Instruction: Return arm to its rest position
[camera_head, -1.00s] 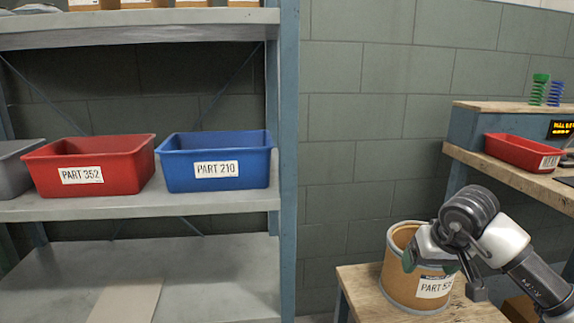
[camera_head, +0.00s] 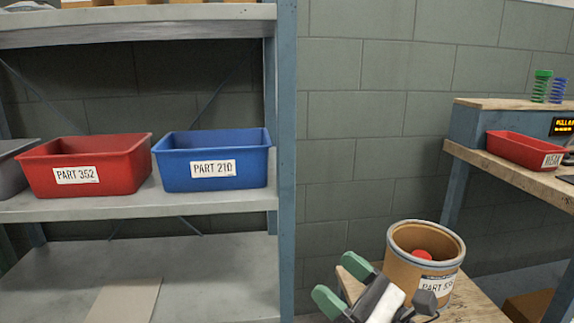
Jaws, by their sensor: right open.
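My right gripper (camera_head: 342,283) is at the bottom of the head view, left of the brown drum. Its two green-tipped fingers are apart, with nothing seen between them. The drum (camera_head: 405,270) stands upright on a low wooden table (camera_head: 464,302) and bears a partly hidden "PART" label. A red thing (camera_head: 422,254) shows inside the drum. Part of my right arm covers the front of the table. My left gripper is not in view.
A shelf (camera_head: 200,203) at the left holds a red bin (camera_head: 125,165), a blue bin (camera_head: 228,180) and a grey bin. A workbench (camera_head: 520,178) at the right carries a red tray (camera_head: 522,148) and green and blue springs (camera_head: 541,86). Bare wall lies between.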

